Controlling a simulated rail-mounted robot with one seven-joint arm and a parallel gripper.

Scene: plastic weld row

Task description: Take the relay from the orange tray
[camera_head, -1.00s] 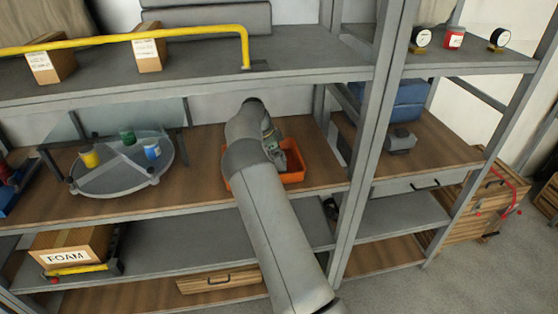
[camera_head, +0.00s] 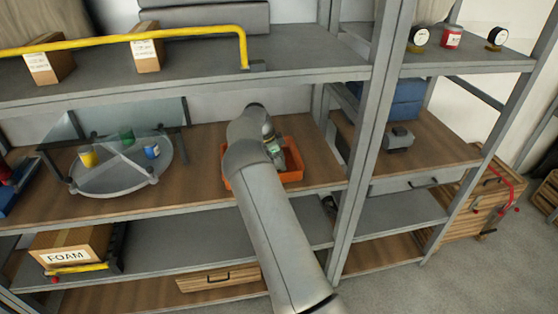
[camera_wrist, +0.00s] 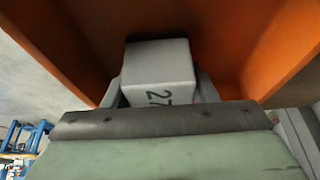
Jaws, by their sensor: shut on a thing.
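The orange tray (camera_head: 292,164) sits on the wooden middle shelf, partly hidden behind my arm. Its orange inside walls (camera_wrist: 275,50) fill much of the wrist view. The relay (camera_wrist: 158,72) is a pale grey block with dark digits, "27" in part, on its face. My gripper (camera_wrist: 160,95) is shut on the relay, with a finger showing at each side of it. The relay is still within the tray's walls in the wrist view; whether it touches the tray floor I cannot tell. In the head view my arm hides the relay.
A round grey turntable (camera_head: 120,175) with several small coloured cups stands left of the tray, a clear panel behind it. A shelf post (camera_head: 365,130) rises right of the tray. The upper shelf (camera_head: 200,78) runs above my arm. Bare wood lies between turntable and tray.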

